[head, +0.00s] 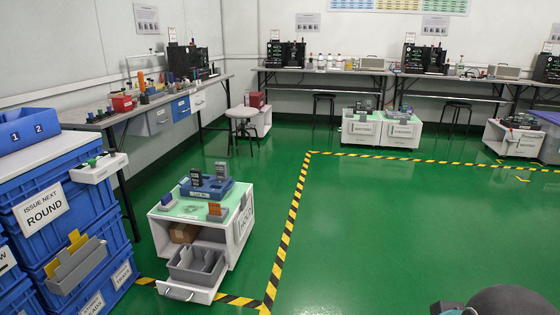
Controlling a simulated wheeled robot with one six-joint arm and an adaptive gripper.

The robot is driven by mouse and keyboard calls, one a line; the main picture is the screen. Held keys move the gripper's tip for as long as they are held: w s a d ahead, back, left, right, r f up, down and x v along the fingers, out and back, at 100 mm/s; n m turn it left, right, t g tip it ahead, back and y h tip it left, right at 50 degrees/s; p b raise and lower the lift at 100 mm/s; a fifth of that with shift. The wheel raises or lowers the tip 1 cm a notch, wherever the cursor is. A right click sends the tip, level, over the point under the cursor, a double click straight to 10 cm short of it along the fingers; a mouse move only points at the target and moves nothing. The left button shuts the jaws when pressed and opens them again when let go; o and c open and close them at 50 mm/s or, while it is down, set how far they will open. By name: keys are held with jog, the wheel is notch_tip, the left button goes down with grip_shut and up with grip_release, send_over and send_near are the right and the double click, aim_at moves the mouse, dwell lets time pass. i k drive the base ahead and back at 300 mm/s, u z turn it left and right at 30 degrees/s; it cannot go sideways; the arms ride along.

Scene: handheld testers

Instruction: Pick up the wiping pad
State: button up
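I cannot pick out the wiping pad with certainty; the small items are too small to tell apart. A low white cart (239,238) with a pale green top stands left of the middle of the head view. My gripper cannot be made out; only dark rounded parts, likely of my arm, show at the bottom right edge.
The cart's open drawer (188,292) holds a grey divided bin (196,264) and juts forward. Stacked blue crates (75,215) stand at the left. Workbenches (150,104) line the walls, with stools (242,114) nearby. Green floor (400,230) right of the striped tape is clear.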

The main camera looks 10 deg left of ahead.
aim_at(167, 202)
jog(key=z, duration=0.1)
jog(key=i, duration=1.85)
jog(key=u, duration=0.45)
jog(key=i, duration=1.3)
jog(key=u, duration=1.85)
jog(key=i, duration=0.85)
jog(key=u, duration=0.75)
